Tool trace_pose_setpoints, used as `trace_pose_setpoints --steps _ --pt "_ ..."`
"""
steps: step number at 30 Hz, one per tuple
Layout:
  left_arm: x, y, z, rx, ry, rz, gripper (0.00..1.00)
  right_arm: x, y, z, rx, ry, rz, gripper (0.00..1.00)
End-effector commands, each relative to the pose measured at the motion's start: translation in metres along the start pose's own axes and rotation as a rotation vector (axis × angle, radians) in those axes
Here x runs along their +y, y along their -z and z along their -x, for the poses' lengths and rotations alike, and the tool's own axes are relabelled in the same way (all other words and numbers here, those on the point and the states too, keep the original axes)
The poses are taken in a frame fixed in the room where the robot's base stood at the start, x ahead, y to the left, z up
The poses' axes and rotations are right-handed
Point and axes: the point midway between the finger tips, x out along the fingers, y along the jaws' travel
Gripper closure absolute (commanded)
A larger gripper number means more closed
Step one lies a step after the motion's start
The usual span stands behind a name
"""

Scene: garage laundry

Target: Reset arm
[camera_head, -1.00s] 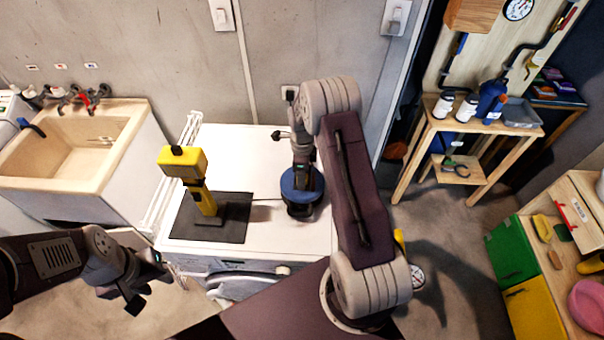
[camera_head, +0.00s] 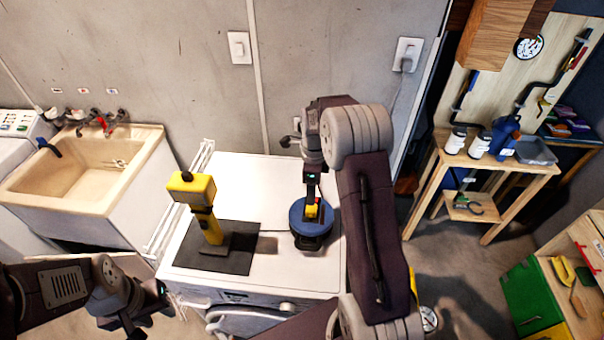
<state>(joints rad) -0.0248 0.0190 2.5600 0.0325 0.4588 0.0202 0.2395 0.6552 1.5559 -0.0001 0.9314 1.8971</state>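My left gripper (camera_head: 152,310) is at the lower left, in front of the white machine and touching nothing that I can see. Its two dark fingers look spread, with nothing between them. My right arm reaches over the machine, and its wrist hangs above a round blue-topped object (camera_head: 298,222) with a dark base. My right gripper is mostly hidden by its own wrist, and its fingers are not clear. A small yellow-and-red part (camera_head: 312,209) shows at the blue top below the wrist.
A yellow upright tool (camera_head: 209,228) stands on a dark mat (camera_head: 236,262) on the white machine top (camera_head: 262,178). A sink (camera_head: 75,180) is at left. A wooden shelf table (camera_head: 515,167) with bottles stands at right, and green and yellow drawers (camera_head: 530,290) are at lower right.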

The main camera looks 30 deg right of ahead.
Motion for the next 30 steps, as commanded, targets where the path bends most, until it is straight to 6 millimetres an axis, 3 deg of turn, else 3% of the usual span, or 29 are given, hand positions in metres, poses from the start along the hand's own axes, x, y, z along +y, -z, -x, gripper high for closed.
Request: trace_pose_setpoints --steps 5,8,10,13,18,22,26,30 --pt "0.000 0.000 -0.001 0.000 0.000 0.000 0.64 0.001 -0.002 -0.001 0.000 0.000 0.005 0.39" --pt "0.000 0.000 -0.003 0.000 0.000 0.000 0.64 -0.001 -0.017 0.016 -0.015 0.042 0.036 0.39" --pt "0.000 -0.001 -0.007 0.000 0.000 0.000 0.64 0.015 -0.030 0.034 -0.026 0.067 0.078 0.39" --pt "0.000 -0.001 -0.012 0.000 0.000 0.000 0.64 0.063 -0.038 0.045 -0.032 0.071 0.205 0.39" --pt "0.000 -0.002 -0.017 0.000 0.000 0.000 0.64 0.144 -0.028 0.035 -0.027 0.087 0.772 0.39" --pt "0.000 -0.002 -0.018 0.000 0.000 0.000 0.64 0.193 -0.008 0.014 -0.010 0.091 1.289 0.39" --pt "0.000 -0.002 -0.017 0.000 0.000 0.000 0.64 0.220 0.010 -0.006 0.004 0.077 1.734 0.39" --pt "0.000 -0.002 -0.017 0.000 0.000 0.000 0.64 0.215 0.007 -0.009 0.034 0.118 2.021 0.39"
